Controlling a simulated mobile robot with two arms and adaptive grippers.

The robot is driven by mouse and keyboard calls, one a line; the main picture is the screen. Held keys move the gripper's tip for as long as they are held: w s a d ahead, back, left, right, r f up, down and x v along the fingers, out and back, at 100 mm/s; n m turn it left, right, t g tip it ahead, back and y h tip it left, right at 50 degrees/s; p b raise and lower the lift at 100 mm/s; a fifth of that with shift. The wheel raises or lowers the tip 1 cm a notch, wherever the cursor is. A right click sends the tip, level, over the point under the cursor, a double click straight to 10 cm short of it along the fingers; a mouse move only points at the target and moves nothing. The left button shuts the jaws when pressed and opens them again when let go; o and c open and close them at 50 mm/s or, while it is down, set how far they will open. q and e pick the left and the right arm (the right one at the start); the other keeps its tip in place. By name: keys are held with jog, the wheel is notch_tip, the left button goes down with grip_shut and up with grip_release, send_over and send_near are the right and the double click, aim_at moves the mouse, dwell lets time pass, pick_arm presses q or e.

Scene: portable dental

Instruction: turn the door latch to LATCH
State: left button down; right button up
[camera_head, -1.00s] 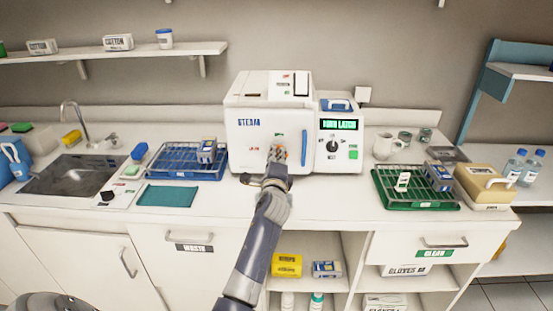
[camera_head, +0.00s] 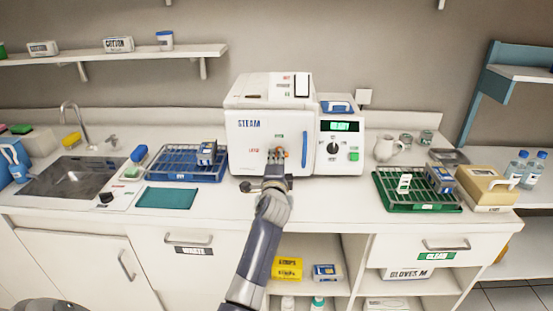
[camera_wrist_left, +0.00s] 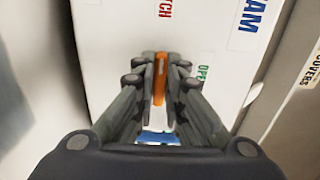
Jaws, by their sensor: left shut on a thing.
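The white STEAM machine (camera_head: 245,140) stands on the counter. Its orange door latch (camera_head: 278,152) sits on the front door, below the green OPEN label and right of the red LATCH label. My left gripper (camera_head: 275,160) is shut on the latch; its fingers hide part of it in the head view. In the left wrist view the orange latch (camera_wrist_left: 158,85) lies between the fingertips. Its long side runs up the picture toward the red lettering, with the green lettering to its right. My right gripper is not in view.
A blue door handle (camera_head: 305,147) is just right of the latch. The control panel has a green-lit display (camera_head: 340,127). A blue rack (camera_head: 180,175) stands left of the machine and a green rack (camera_head: 405,207) right. A teal mat (camera_head: 166,198) lies on the counter.

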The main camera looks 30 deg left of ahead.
pick_arm(q)
jog(key=shift+a+r, duration=0.1)
jog(key=shift+r, duration=0.4)
jog(key=c, duration=1.7)
grip_release()
jog(key=shift+o, duration=0.2)
jog(key=v, duration=1.1)
jog(key=shift+s+d+f, duration=0.2)
jog(key=shift+s+f, duration=0.15)
